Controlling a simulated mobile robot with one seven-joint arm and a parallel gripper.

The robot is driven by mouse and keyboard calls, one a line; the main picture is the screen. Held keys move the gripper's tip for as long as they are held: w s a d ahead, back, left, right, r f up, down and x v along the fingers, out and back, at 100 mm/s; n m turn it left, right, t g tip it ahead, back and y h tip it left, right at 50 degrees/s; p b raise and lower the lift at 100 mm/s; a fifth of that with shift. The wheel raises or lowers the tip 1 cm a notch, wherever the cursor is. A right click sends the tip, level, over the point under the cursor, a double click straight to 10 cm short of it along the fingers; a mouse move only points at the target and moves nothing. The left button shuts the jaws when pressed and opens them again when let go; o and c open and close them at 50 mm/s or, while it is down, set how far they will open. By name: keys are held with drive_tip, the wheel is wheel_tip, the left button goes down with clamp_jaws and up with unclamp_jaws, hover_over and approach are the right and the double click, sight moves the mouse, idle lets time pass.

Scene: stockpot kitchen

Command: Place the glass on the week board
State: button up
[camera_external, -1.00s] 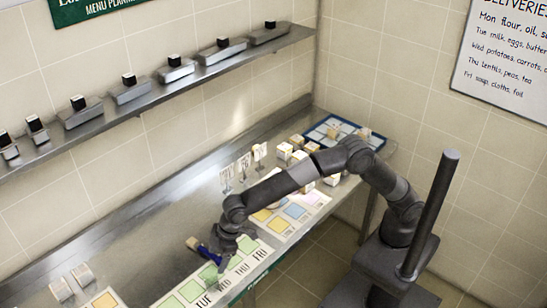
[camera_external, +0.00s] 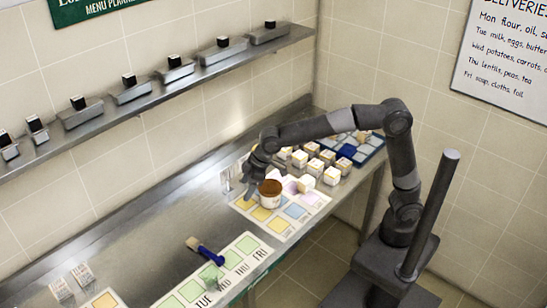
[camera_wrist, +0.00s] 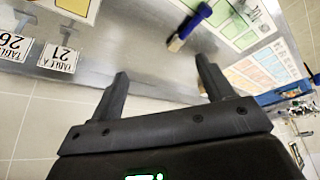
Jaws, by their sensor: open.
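My gripper (camera_external: 256,182) is well away from the glass, toward the far end of the counter, by a brown-topped tub. In the wrist view my gripper's fingers (camera_wrist: 165,85) are apart with nothing between them.
A blue-handled brush (camera_external: 204,250) lies on the steel counter behind the week board. The brown-topped tub (camera_external: 270,196) stands on a board of coloured squares (camera_external: 290,222). Several white boxes (camera_external: 313,167) and a blue tray (camera_external: 375,141) are farther back. Table cards (camera_wrist: 58,57) stand nearby.

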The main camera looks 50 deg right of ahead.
drive_tip(key=d+r+m+t, duration=0.1)
drive_tip(key=d+r+m, duration=0.25)
drive_tip(key=d, duration=1.25)
drive_tip(key=s+d+m+h, duration=0.1)
drive_tip(key=s+d, duration=0.2)
drive_tip(key=d, duration=0.3)
drive_tip(key=s+d+m+t+h, duration=0.1)
drive_tip(key=s+d, duration=0.3)
drive_tip(key=d, duration=0.3)
drive_tip(key=s+d+m, duration=0.1)
drive_tip(key=s+d, duration=0.2)
drive_tip(key=d, duration=0.3)
drive_tip(key=s+d+f+m+h, duration=0.1)
drive_tip(key=s+d+f+m, duration=0.2)
drive_tip(key=s+d+f, duration=0.2)
drive_tip(key=s+d, duration=0.3)
drive_tip(key=s, duration=0.1)
drive_tip(key=shift+h, duration=0.3)
